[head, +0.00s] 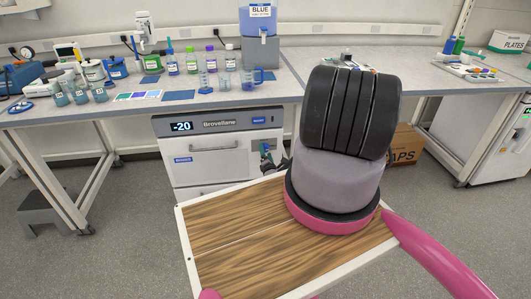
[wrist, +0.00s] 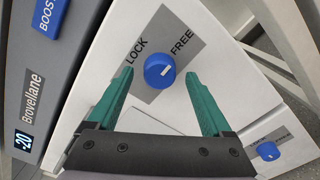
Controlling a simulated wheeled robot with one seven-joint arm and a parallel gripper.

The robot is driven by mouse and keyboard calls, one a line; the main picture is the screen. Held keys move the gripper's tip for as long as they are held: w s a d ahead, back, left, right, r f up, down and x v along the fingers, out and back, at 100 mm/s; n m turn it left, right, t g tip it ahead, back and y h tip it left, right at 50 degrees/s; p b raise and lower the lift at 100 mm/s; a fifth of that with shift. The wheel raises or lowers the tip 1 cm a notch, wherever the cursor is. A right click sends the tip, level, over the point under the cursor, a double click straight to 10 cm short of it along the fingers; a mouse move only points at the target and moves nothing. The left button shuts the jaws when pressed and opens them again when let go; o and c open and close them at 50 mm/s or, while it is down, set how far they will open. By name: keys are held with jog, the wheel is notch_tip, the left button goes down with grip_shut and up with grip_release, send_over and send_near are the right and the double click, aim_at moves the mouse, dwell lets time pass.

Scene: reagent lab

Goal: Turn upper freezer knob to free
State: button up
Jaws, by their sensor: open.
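The upper freezer knob (wrist: 159,71) is round and blue, on a grey plate with LOCK printed to its left and FREE to its right in the wrist view. A short pale mark shows right of its middle, towards the FREE side; its exact angle is hard to read. My gripper (wrist: 158,76) is open, its teal fingers on either side of the knob with gaps, not visibly touching it. In the head view my gripper (head: 267,158) is at the right front of the white freezer (head: 215,161), which reads -20; the knob is hidden there.
A lower blue knob (wrist: 267,151) sits on another plate in the wrist view. The freezer stands under a bench (head: 215,103) with bottles and beakers. A cardboard box (head: 405,147) is on the floor to the right, a grey step stool (head: 45,207) to the left.

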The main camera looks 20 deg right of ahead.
jog(key=v, duration=1)
